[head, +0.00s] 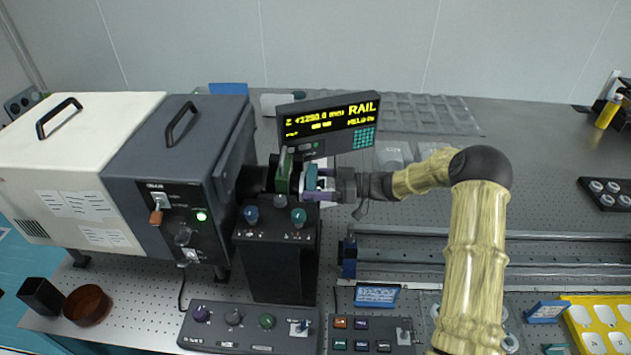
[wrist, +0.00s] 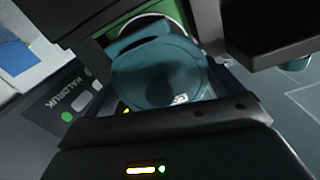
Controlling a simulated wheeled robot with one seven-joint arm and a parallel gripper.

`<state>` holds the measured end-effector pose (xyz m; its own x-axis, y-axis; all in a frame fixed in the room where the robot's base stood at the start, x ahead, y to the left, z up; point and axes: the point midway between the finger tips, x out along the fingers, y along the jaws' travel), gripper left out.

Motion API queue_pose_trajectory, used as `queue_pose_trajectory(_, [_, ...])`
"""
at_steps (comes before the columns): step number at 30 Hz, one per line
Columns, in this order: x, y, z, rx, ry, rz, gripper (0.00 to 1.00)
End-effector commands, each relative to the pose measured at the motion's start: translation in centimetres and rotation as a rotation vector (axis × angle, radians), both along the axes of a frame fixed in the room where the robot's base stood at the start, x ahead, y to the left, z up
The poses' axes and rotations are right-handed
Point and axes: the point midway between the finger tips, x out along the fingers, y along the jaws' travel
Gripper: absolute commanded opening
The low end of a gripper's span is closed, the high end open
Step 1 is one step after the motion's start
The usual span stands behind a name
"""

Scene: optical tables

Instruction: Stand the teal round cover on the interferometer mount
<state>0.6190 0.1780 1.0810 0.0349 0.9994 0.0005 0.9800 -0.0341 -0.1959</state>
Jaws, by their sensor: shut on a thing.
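The teal round cover (wrist: 160,72) sits between the jaws of my gripper (head: 322,184), which is shut on it. In the head view only a small teal part of the cover (head: 311,177) shows at the jaw tips. My gripper reaches in from the right, level with the top of a black block (head: 275,268) with knobs, which I take for the interferometer mount. A green upright part (head: 283,172) stands above this block, just left of the cover. In the wrist view, green and a pale rim show behind the cover. I cannot tell whether the cover touches the mount.
A grey laser housing (head: 170,140) stands close left of the block. A rail display (head: 328,121) stands just behind my gripper. Metal rails (head: 400,240) run to the right. Control boxes (head: 250,328) and a wooden bowl (head: 87,305) lie along the front.

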Motion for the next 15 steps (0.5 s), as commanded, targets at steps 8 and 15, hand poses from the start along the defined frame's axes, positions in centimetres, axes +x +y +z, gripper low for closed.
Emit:
queue_pose_trajectory(8, [-0.01, 0.04, -1.01, 0.000, -0.001, 0.001, 0.65])
queue_pose_trajectory(15, [-0.01, 0.04, -1.01, 0.000, -0.001, 0.001, 0.65])
